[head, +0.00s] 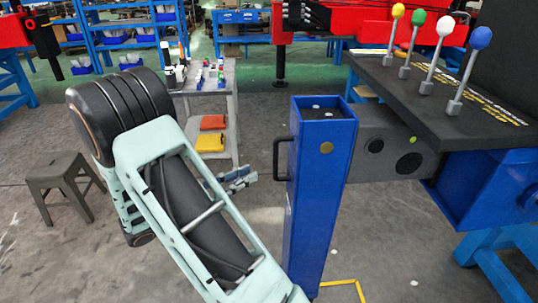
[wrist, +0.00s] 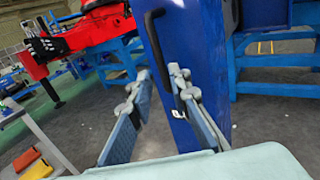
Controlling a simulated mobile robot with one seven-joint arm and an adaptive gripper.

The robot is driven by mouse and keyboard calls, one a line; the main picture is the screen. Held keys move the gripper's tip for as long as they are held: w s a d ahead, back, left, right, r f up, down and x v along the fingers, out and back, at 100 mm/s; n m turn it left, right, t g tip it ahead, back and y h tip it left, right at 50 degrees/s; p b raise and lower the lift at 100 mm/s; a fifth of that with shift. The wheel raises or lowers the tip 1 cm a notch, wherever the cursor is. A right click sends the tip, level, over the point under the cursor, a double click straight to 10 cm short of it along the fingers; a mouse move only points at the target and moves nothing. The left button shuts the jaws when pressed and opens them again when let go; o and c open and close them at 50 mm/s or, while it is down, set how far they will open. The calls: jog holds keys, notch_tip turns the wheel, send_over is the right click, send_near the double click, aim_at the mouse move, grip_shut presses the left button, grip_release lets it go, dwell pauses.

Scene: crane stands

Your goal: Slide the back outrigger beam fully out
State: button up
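A blue upright leg (head: 322,190) stands at the end of a grey beam (head: 395,155), which runs right into a blue housing (head: 485,185). A black handle (head: 278,160) is on the leg's left face. The wrist view shows the handle (wrist: 156,50) running down the blue leg (wrist: 195,60). My gripper (head: 245,180) is just left of the handle's lower end in the head view, partly hidden by my arm. In the wrist view my gripper (wrist: 159,76) is open, its fingers on either side of the handle's line. I cannot tell whether they touch it.
A black panel with coloured-knob levers (head: 435,75) sits above the beam. A grey cart (head: 215,90) with small items and a stool (head: 62,180) stand at the left. Yellow floor marking (head: 345,284) lies near the leg's foot.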

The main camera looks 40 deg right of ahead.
aim_at(274, 161)
jog(key=d, duration=1)
jog(key=shift+w+d, duration=0.2)
jog(key=shift+d, duration=0.2)
grip_shut()
